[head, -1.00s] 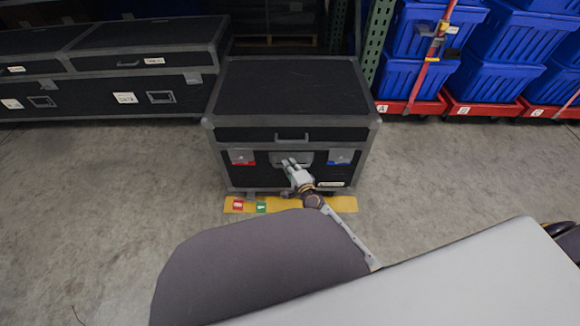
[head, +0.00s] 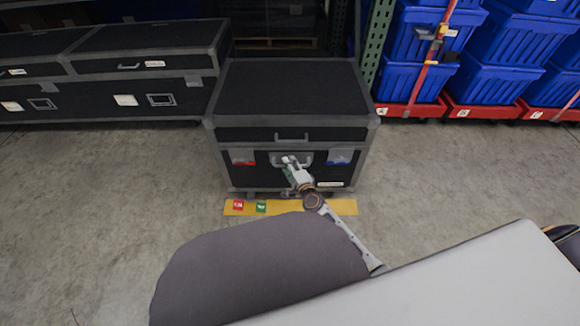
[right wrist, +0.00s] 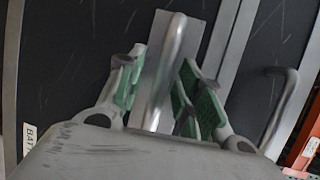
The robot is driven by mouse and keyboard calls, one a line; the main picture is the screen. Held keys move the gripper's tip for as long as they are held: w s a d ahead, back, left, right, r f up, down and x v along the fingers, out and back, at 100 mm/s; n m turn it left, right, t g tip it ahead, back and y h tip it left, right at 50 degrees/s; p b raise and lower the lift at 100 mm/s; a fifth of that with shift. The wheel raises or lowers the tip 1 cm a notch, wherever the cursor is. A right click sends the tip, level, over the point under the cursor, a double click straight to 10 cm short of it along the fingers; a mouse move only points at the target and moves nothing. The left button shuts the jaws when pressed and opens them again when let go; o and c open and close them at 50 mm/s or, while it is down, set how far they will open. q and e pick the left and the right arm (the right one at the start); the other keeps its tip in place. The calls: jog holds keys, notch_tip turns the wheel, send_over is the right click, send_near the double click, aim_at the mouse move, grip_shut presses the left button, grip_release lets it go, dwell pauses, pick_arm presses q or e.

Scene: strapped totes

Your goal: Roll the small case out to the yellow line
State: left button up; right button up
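The small case (head: 290,90) is a black box with grey metal edges, standing upright on the floor. Its front lower edge sits right at the back edge of the yellow line (head: 338,207), a strip on the floor. My right gripper (head: 289,161) is at the front of the case, at its middle lower handle. In the right wrist view the two green-padded fingers (right wrist: 163,88) are apart on either side of the metal handle bar (right wrist: 170,60), with gaps showing between pads and bar. My left gripper is not in view.
Long black cases (head: 100,98) stand at the left. Blue totes (head: 487,80) on red dollies (head: 470,109) stand at the right. Floor on both sides is clear.

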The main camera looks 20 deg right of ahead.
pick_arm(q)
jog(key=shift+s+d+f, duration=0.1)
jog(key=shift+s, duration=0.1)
pick_arm(e)
jog(key=v, duration=1.2)
dwell(0.6)
jog(key=shift+a, duration=0.1)
dwell(0.6)
